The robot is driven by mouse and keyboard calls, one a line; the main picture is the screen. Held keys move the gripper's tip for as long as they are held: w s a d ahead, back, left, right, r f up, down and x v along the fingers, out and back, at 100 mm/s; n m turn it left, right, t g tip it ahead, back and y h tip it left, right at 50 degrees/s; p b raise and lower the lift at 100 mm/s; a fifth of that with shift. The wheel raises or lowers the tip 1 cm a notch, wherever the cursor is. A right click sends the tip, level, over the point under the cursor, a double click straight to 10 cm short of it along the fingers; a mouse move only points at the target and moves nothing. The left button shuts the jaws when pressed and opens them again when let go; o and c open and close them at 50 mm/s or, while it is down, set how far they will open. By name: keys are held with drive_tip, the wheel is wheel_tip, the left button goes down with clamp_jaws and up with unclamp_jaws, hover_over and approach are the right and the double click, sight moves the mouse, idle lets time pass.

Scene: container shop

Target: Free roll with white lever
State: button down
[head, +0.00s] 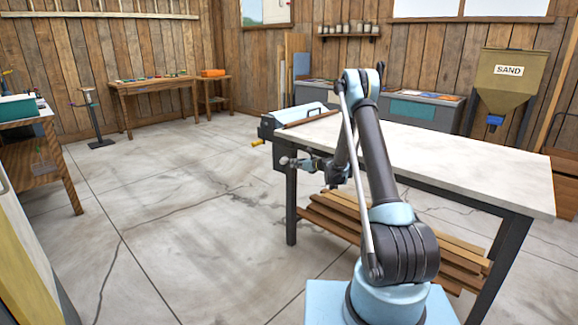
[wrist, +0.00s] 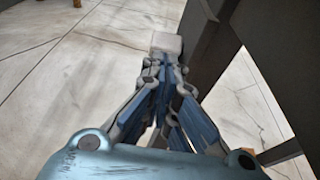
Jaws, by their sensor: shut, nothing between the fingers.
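A light-blue machine (head: 290,117) with a brown wooden strip is fixed at the left end of the white-topped workbench (head: 440,160). A yellow handle (head: 257,143) sticks out from its left side. My gripper (head: 286,161) is below the machine's front, beside the bench's left end, pointing left. In the wrist view my gripper (wrist: 167,62) has its fingers together, with a pale grey-white block (wrist: 166,42) at their tips; I cannot tell whether it is fingertip pads or a thing just beyond. I cannot clearly make out a white lever or the roll.
A dark bench leg (head: 291,205) stands close to my gripper, and a dark beam (wrist: 205,45) is just right of it in the wrist view. Wooden planks (head: 400,240) lie on the bench's lower shelf. A sand hopper (head: 515,75) stands behind.

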drive_tip(key=s+d, duration=0.6)
drive_tip(key=d, duration=0.1)
drive_tip(key=shift+d, duration=0.2)
drive_tip(key=shift+f, duration=0.15)
drive_tip(key=shift+d+f, duration=0.2)
drive_tip(key=shift+f, duration=1)
